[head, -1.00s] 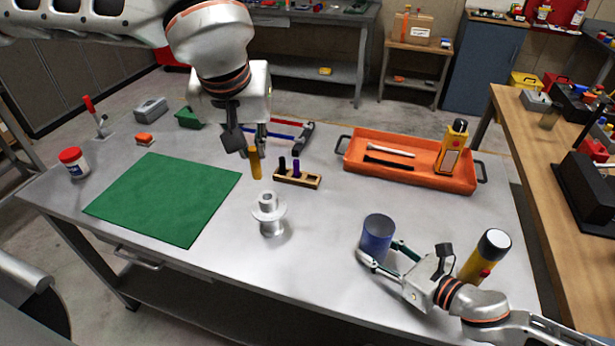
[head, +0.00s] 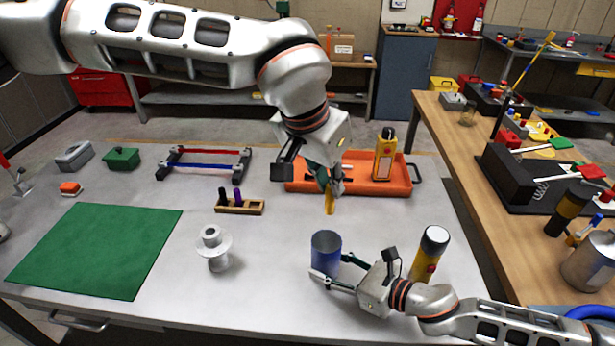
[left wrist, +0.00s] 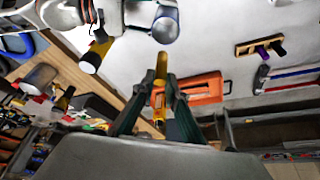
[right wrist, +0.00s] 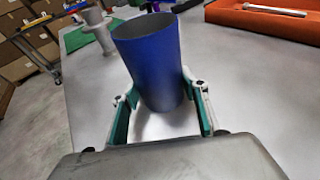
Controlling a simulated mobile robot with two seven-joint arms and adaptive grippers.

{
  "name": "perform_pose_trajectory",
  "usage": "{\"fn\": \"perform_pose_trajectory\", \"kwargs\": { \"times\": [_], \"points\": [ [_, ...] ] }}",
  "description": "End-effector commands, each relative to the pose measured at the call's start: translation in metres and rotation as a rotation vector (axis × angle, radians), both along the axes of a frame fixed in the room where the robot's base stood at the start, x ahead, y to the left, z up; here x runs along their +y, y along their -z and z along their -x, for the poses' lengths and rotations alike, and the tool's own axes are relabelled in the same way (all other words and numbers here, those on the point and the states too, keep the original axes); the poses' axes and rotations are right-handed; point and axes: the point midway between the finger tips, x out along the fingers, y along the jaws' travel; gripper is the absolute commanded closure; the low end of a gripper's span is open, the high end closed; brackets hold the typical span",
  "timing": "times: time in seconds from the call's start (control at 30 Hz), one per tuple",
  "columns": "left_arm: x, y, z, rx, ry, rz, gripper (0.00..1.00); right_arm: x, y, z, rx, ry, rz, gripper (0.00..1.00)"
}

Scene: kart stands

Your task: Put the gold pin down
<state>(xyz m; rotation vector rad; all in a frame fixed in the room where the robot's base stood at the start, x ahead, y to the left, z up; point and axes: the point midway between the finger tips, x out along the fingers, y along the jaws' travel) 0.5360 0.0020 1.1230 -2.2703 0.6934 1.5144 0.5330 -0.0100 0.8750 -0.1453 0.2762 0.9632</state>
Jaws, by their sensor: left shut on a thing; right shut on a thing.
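My left gripper (head: 329,186) is shut on the gold pin (head: 330,203) and holds it upright above the table, in front of the orange tray and behind the blue cup. The pin also shows between the fingers in the left wrist view (left wrist: 161,68). My right gripper (head: 327,270) is shut on the blue cup (head: 326,250), which stands upright on the table. The right wrist view shows its fingers on both sides of the cup (right wrist: 150,62). The cup's floor is hidden. The wooden pin rack (head: 252,207) holds a black and a purple pin at its left.
A grey flanged spool (head: 213,252) stands left of the cup. A yellow flashlight (head: 428,255) stands beside my right gripper. The orange tray (head: 405,185) holds a yellow device (head: 384,155). A green mat (head: 95,250) lies at left. Table between spool and mat is clear.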

Motion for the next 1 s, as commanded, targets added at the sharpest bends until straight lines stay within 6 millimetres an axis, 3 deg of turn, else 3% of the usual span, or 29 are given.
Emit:
{"fn": "perform_pose_trajectory", "kwargs": {
  "times": [1.0],
  "points": [
    [0.001,0.099,0.0,0.002,-0.003,-0.001,1.0,0.0,0.0,0.0,-0.001,0.0,-0.001,0.75]
  ]
}}
